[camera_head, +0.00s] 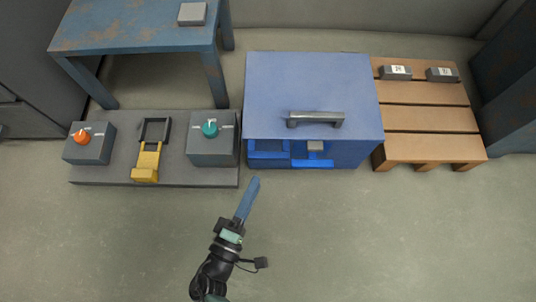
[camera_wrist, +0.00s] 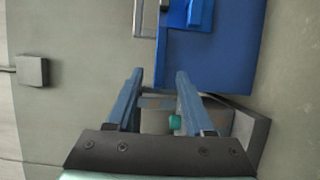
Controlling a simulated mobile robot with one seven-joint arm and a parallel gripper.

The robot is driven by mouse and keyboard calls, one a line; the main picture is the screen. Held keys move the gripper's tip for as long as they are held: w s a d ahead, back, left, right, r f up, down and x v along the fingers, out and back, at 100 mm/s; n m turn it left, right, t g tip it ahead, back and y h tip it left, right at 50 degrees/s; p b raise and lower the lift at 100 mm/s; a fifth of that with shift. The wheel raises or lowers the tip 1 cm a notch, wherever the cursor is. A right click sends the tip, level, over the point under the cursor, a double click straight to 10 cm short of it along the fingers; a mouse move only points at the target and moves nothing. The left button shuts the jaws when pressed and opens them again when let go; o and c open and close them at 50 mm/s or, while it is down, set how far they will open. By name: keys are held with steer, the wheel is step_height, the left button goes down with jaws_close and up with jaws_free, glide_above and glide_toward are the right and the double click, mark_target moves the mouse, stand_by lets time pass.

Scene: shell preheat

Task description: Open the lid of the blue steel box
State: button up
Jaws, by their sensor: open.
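The blue steel box (camera_head: 365,155) stands at the centre of the head view. Its lid (camera_head: 300,85) lies flat over the top, with a dark metal bar handle (camera_head: 316,119) near the front edge. The front below the lid shows bright blue recessed parts, and a small grey block (camera_head: 315,146) shows there. My gripper (camera_head: 253,184) is open and empty, in front of the box's lower left corner and apart from the handle. In the wrist view my gripper (camera_wrist: 160,78) has its two blue fingers spread, with the blue box (camera_wrist: 235,55) beyond them at the upper right.
A grey slab (camera_head: 110,181) left of the box holds an orange-knob unit (camera_head: 90,148), a yellow lever (camera_head: 146,165) and a teal-knob unit (camera_head: 212,150). A wooden pallet (camera_head: 425,120) with two small labelled blocks stands right. A blue table (camera_head: 135,38) stands behind left. The front floor is clear.

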mark_target(267, 159)
steer(key=b+x, duration=0.3)
steer(key=x, duration=0.6)
steer(key=shift+w+d, duration=0.1)
steer(key=shift+w, duration=0.15)
jaws_close()
stand_by(1.0)
